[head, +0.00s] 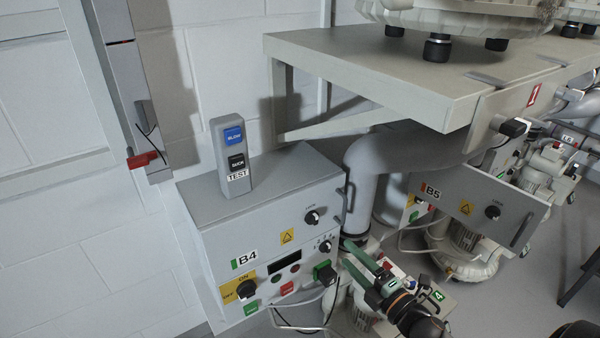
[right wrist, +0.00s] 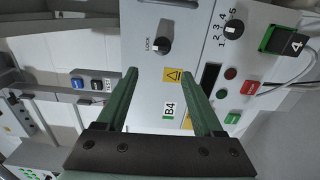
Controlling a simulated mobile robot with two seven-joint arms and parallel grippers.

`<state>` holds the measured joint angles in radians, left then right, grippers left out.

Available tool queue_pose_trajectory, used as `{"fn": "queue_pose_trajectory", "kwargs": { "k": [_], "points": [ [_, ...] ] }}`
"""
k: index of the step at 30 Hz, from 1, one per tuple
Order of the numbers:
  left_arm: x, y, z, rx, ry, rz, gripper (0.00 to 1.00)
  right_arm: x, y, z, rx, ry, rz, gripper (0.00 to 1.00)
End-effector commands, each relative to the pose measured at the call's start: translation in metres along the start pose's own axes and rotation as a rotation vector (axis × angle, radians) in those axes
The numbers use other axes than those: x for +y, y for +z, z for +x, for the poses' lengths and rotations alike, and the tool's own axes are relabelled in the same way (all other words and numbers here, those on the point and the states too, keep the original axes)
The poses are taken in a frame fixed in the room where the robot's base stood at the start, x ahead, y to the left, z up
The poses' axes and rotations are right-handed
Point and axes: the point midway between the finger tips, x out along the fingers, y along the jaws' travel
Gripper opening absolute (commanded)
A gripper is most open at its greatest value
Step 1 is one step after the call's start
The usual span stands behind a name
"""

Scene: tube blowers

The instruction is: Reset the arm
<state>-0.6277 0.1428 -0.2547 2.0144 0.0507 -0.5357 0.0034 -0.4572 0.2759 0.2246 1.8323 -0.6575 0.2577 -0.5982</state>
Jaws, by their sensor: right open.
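My right gripper (head: 346,252) has green fingers and is in front of the right side of the B4 control box (head: 218,262). In the right wrist view the same gripper (right wrist: 158,82) is open, with nothing between its fingers. The front panel of the B4 box (right wrist: 150,50) lies beyond the fingertips, with a LOCK knob (right wrist: 161,46) and a numbered dial (right wrist: 233,29). My left gripper is not in view.
A grey TEST post (head: 231,165) with BLOW and SUCK buttons stands on the box. A green plug (head: 325,272) sits at the panel's lower right. A table (head: 360,62) and thick pipe (head: 362,190) are behind. A B5 panel (head: 480,205) is to the right.

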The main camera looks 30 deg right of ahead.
Motion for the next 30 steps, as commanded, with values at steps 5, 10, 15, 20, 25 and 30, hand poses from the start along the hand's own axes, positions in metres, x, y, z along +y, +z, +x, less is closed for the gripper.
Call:
{"fn": "queue_pose_trajectory", "kwargs": {
  "k": [5, 10, 15, 20, 25, 30],
  "points": [
    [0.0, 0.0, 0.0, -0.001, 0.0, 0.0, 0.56, -0.001, -0.001, 0.0, -0.003, -0.004, 0.014, 0.69],
    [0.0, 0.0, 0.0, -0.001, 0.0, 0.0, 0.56, -0.029, -0.028, -0.008, -0.063, -0.093, 0.313, 0.69],
    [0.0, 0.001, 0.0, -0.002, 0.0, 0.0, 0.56, -0.093, -0.108, -0.043, -0.211, -0.365, 0.949, 0.69],
    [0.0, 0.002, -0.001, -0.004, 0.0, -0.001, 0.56, -0.132, -0.195, -0.09, -0.348, -0.653, 1.387, 0.69],
    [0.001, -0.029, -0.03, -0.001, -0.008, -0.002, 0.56, -0.102, -0.217, -0.114, -0.422, -0.751, 1.52, 0.69],
    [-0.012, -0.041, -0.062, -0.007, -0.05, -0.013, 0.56, -0.068, -0.203, -0.12, -0.445, -0.725, 1.515, 0.69]
  ]
}}
